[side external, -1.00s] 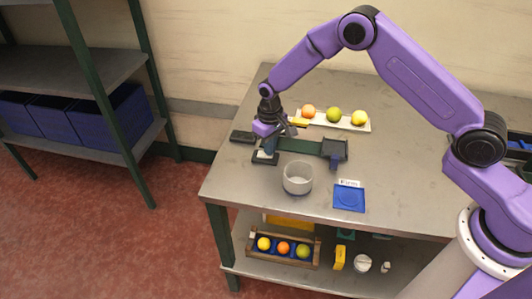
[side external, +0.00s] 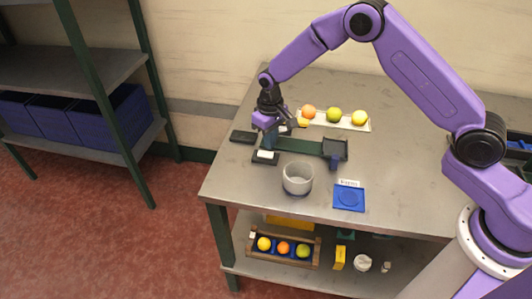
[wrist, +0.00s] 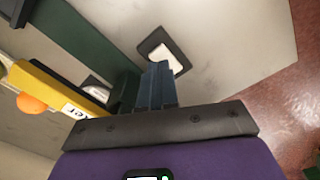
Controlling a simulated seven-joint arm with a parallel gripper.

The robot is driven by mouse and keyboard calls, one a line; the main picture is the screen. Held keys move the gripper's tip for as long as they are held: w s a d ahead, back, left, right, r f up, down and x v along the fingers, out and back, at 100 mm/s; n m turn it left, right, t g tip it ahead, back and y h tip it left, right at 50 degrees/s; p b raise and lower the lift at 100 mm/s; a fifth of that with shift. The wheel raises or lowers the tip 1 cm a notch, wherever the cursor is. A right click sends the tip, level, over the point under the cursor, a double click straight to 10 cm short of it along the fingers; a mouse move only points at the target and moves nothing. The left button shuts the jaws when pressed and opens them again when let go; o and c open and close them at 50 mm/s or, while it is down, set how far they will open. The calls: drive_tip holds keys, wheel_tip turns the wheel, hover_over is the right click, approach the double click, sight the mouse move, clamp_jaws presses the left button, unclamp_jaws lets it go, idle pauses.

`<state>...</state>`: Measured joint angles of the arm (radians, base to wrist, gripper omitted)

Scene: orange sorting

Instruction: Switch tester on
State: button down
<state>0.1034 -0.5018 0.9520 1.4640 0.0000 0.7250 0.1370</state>
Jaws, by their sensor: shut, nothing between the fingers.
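A white rocker switch in a dark frame (side external: 265,155) lies on the table at the left, and it also shows in the wrist view (wrist: 172,52). My gripper (side external: 270,141) is shut and empty, fingers pointing down just above and behind the switch. In the wrist view its closed fingertips (wrist: 160,68) overlap the switch's lower edge; I cannot tell whether they touch it. The switch's tilt is too small to read. A yellow piece (wrist: 55,92) bears a white label, partly hidden, ending in "ter". A dark green bar (side external: 300,145) runs right from the switch to a dark block (side external: 335,149).
A clear cup (side external: 298,179) and a blue square pad (side external: 349,198) with a label stand in front. A white tray (side external: 345,124) with an orange, a green and a yellow fruit lies behind. A dark flat plate (side external: 243,137) lies left of my gripper. The table's right-middle is clear.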

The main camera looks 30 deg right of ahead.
sight(270, 156)
drive_tip(key=shift+r, duration=1.9)
drive_tip(key=s+r+n, duration=0.2)
drive_tip(key=s+r, duration=0.4)
drive_tip(key=s, duration=0.3)
drive_tip(key=s+r+n, duration=0.3)
drive_tip(key=s+r, duration=0.3)
drive_tip(key=s, duration=0.3)
drive_tip(key=s+d+r+n, duration=0.1)
drive_tip(key=s+d, duration=0.4)
drive_tip(key=s, duration=0.5)
drive_tip(key=s+d+r+n, duration=0.1)
drive_tip(key=s+d+n, duration=0.2)
drive_tip(key=s, duration=0.7)
drive_tip(key=d, duration=0.2)
drive_tip(key=shift+s+d+r+n, duration=0.3)
drive_tip(key=shift+d+r, duration=0.05)
drive_tip(key=shift+d, duration=0.05)
